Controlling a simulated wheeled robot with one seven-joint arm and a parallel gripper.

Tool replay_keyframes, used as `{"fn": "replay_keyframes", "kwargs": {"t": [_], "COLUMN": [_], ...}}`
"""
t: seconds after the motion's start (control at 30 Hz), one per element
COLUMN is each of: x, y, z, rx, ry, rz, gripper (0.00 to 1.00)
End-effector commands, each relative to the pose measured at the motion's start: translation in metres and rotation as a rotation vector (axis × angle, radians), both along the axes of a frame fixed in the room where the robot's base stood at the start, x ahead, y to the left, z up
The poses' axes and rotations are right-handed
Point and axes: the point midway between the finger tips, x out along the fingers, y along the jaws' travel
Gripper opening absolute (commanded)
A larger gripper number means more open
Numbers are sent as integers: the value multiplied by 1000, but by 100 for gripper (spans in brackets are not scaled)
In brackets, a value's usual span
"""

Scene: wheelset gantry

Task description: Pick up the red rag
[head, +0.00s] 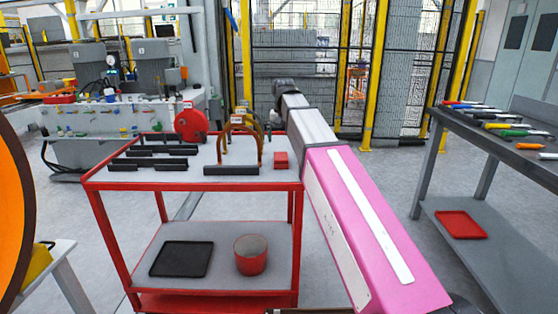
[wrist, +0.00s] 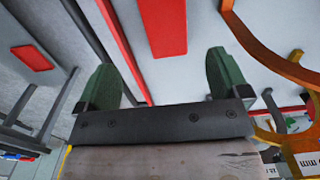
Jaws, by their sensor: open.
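The red rag (head: 281,160) looks like a small folded red block. It lies on the grey top of the red cart (head: 243,187), near its right edge. In the wrist view the red rag (wrist: 163,25) lies ahead of my gripper (wrist: 162,62), between the lines of its two green fingers. The fingers stand wide apart with nothing between them, and the rag is apart from them. In the head view my arm reaches past the cart's right side, and the fingers are not clearly visible there.
Orange-brown arches (head: 240,142) on a black base stand left of the rag, with a red reel (head: 190,124) and black bars (head: 152,151) beyond. The cart's lower shelf holds a black tray (head: 181,259) and a red tin (head: 251,257). A grey bench (head: 500,140) with tools stands right.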

Motion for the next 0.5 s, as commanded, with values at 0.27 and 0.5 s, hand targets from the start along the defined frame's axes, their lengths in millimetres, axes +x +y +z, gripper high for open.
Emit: {"fn": "replay_keyframes", "kwargs": {"t": [0.27,0.5], "x": [0,0], "y": [1,5], "z": [-33,-49], "rx": [0,0], "ry": [0,1], "rz": [0,1], "gripper": [94,94]}}
